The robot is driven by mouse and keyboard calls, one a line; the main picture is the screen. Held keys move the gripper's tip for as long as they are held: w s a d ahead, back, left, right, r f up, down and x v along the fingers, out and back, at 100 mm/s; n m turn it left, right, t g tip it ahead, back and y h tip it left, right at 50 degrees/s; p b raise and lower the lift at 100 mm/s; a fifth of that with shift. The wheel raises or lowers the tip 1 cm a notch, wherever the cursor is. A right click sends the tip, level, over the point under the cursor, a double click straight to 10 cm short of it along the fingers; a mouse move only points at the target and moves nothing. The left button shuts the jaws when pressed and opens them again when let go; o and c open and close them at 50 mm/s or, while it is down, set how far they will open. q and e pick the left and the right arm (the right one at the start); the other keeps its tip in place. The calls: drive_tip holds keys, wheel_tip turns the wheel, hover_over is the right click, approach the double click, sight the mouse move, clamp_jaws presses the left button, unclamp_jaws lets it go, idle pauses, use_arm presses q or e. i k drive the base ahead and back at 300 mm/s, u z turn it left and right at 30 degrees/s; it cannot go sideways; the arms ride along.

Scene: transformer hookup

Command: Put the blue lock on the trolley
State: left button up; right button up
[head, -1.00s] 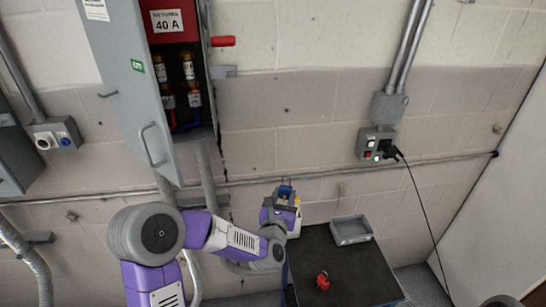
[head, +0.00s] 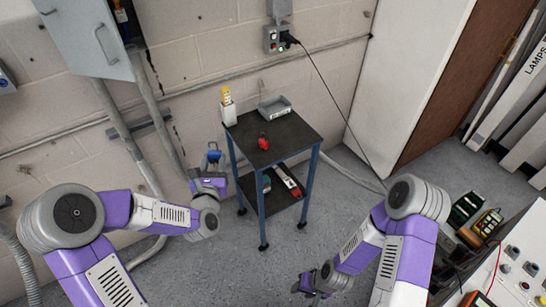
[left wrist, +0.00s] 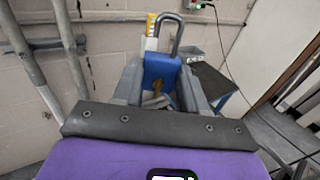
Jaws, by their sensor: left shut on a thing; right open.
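The blue lock (left wrist: 160,70) has a dark grey shackle pointing up and is held between the fingers of my left gripper (left wrist: 158,95) in the left wrist view. In the head view the lock (head: 213,157) and my left gripper (head: 210,170) are just left of the trolley, apart from it. The trolley (head: 290,135) has a dark top, blue legs and a lower shelf. My right gripper (head: 315,285) is open at the bottom middle of the head view, low and in front of the trolley; its fingers are small there.
On the trolley top are a red lock (head: 263,142), a grey tray (head: 275,107) and a white and yellow bottle-like item (head: 228,107). Items lie on the lower shelf. The front and right of the top are bare. A bench (head: 515,270) stands at right. A black cable (head: 325,85) hangs behind the trolley.

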sight(293, 139)
drive_tip(key=z, duration=0.55)
drive_tip(key=i, duration=0.55)
drive_tip(key=z, duration=0.15)
